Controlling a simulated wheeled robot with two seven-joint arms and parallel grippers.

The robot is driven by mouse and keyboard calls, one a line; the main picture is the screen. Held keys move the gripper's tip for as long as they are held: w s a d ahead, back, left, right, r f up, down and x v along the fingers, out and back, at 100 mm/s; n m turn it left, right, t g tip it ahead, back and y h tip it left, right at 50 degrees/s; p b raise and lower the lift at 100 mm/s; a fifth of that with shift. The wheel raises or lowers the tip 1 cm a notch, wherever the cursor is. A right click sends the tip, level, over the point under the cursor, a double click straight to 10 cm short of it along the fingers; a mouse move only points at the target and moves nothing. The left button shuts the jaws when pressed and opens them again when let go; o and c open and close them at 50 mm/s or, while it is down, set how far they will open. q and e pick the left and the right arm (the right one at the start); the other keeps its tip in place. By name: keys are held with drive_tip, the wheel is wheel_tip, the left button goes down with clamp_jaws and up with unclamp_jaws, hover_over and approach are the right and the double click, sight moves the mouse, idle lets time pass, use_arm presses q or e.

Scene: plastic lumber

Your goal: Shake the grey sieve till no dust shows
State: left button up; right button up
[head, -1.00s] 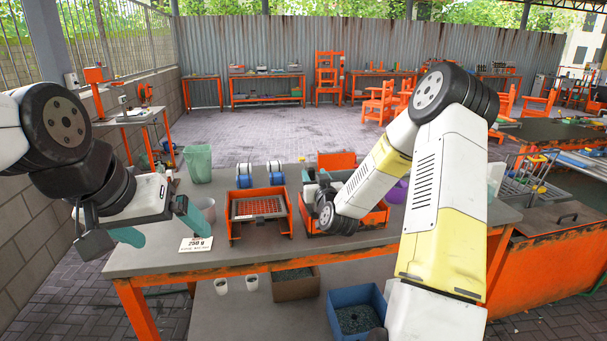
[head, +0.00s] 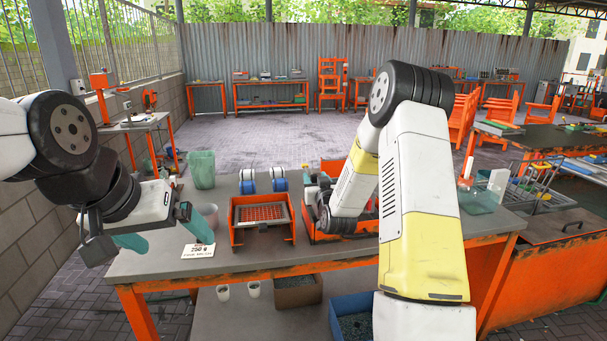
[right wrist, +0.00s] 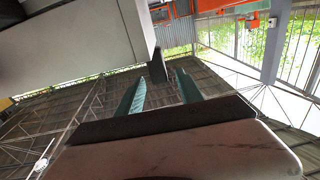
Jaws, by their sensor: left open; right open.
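The grey sieve (head: 262,203), a rectangular rim with a mesh, lies in an orange frame (head: 235,236) on the workbench. Orange shows through its mesh; at this size I cannot tell whether dust is on it. My left gripper (head: 166,238) is open and empty, left of the sieve, near a white card. My right arm reaches down over the orange bin to the right of the sieve. Its gripper is largely hidden behind its own wrist in the head view. The right wrist view shows my right gripper (right wrist: 160,92) open, with nothing between its teal fingers.
The white card (head: 198,250) reads 250 g. A green bin (head: 202,170) and blue-and-white rolls (head: 248,182) stand behind. The orange bin (head: 315,236) is right of the sieve. White cups (head: 253,289), a brown box (head: 298,292) and a blue box (head: 352,304) sit below.

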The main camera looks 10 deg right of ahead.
drive_tip(key=w, duration=0.5)
drive_tip(key=shift+a, duration=0.1)
clamp_jaws()
idle(1.3)
